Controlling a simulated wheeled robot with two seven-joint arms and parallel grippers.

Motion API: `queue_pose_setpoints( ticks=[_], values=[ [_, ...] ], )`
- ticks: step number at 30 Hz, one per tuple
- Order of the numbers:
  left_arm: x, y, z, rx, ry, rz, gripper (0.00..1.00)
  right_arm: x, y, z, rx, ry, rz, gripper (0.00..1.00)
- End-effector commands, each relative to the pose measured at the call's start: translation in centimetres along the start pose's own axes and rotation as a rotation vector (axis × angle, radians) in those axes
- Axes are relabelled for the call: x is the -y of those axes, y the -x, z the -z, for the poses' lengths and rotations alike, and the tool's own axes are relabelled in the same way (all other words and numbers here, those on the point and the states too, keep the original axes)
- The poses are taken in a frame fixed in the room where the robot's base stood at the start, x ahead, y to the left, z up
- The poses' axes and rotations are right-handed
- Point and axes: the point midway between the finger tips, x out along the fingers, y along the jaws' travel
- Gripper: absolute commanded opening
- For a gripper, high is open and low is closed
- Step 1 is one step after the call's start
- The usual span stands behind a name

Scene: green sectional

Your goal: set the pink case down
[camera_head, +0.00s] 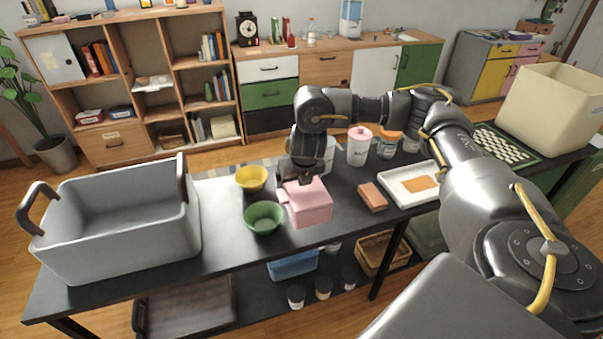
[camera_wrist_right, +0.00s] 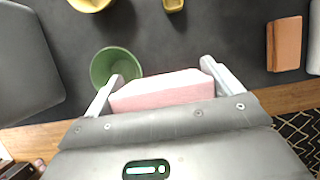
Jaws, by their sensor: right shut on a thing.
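The pink case (camera_head: 311,205) is a small boxy thing at the middle of the dark table, close to the front edge. My right gripper (camera_head: 299,181) reaches down over it from behind and is shut on it. In the right wrist view, the pink case (camera_wrist_right: 162,92) sits between the two fingers of my right gripper (camera_wrist_right: 162,76). I cannot tell whether its underside touches the table. My left gripper is not in view.
A green bowl (camera_head: 263,217) stands close left of the case, with a yellow bowl (camera_head: 252,178) behind it. An orange-brown block (camera_head: 372,197) and white tray (camera_head: 398,188) lie to the right. A grey crate (camera_head: 120,232) fills the left end.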

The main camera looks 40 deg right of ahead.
Motion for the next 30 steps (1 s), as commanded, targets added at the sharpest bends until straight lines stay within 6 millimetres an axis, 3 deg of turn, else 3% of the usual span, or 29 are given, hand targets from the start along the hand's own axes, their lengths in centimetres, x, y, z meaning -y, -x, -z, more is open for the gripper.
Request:
queue_pose_setpoints(
  ticks=[6, 16, 23, 30],
  values=[
    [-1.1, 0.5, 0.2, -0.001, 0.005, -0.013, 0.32, -0.7, 1.0, 0.8, 0.000, 0.000, 0.000, 0.62],
    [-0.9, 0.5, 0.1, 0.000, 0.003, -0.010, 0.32, -1.7, 0.7, 2.0, 0.001, -0.103, 0.046, 0.62],
    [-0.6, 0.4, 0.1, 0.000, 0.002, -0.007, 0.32, -3.6, -0.1, 5.1, 0.003, -0.397, 0.174, 0.62],
    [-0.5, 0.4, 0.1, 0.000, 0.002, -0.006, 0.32, -5.6, -0.8, 9.4, 0.002, -0.831, 0.354, 0.62]
  ],
)
